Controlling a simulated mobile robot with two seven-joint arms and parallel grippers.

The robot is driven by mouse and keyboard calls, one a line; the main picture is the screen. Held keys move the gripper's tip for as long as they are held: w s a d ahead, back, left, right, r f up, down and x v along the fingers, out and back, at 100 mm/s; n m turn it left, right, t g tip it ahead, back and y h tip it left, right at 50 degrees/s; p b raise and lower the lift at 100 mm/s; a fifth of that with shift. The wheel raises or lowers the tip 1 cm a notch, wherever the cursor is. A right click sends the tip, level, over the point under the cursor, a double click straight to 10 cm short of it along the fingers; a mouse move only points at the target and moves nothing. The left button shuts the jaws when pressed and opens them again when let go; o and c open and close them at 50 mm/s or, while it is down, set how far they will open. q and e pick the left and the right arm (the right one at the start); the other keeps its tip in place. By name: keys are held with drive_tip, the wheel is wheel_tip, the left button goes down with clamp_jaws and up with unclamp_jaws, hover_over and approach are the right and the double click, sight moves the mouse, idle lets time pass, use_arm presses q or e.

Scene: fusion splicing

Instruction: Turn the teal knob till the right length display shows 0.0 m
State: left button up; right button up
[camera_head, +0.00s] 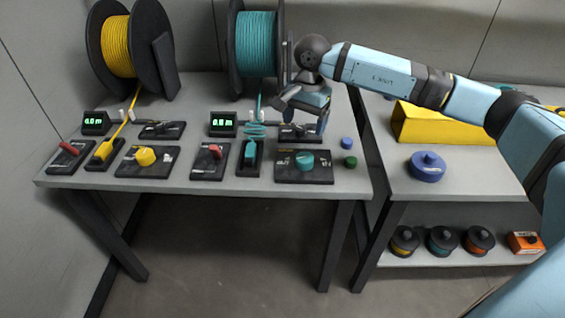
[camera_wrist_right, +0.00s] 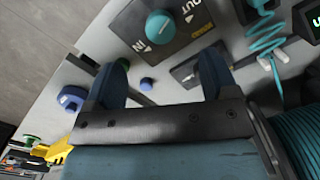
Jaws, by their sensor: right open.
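The teal knob (camera_head: 305,160) sits on a dark plate (camera_head: 320,177) near the front right of the left table. In the right wrist view the teal knob (camera_wrist_right: 161,25) stands beyond my fingertips, on a plate marked IN and OUT. The right length display (camera_head: 222,123) is lit green; its digits are too small to read surely. My right gripper (camera_head: 303,114) is open and empty, above and behind the knob, apart from it. In the wrist view its two fingers (camera_wrist_right: 163,70) stand wide apart with nothing between them at the tips. My left gripper is out of view.
Teal cable runs from the teal spool (camera_head: 255,45) to the slack coils behind a teal clamp (camera_head: 249,155). A red lever (camera_head: 214,150) is left of it. Small blue (camera_head: 346,143) and green (camera_head: 350,161) caps lie right of the knob plate. A yellow knob (camera_head: 145,156) is further left.

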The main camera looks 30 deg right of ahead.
sight(305, 157)
drive_tip(key=shift+h, duration=0.4)
drive_tip(key=f, duration=0.4)
drive_tip(key=d+f+b, duration=0.1)
drive_tip(key=f, duration=0.8)
drive_tip(key=shift+w+d+b, duration=0.2)
drive_tip(key=shift+w+b, duration=0.1)
drive_tip(key=shift+w, duration=0.1)
drive_tip(key=shift+c, duration=0.3)
drive_tip(key=c, duration=0.9)
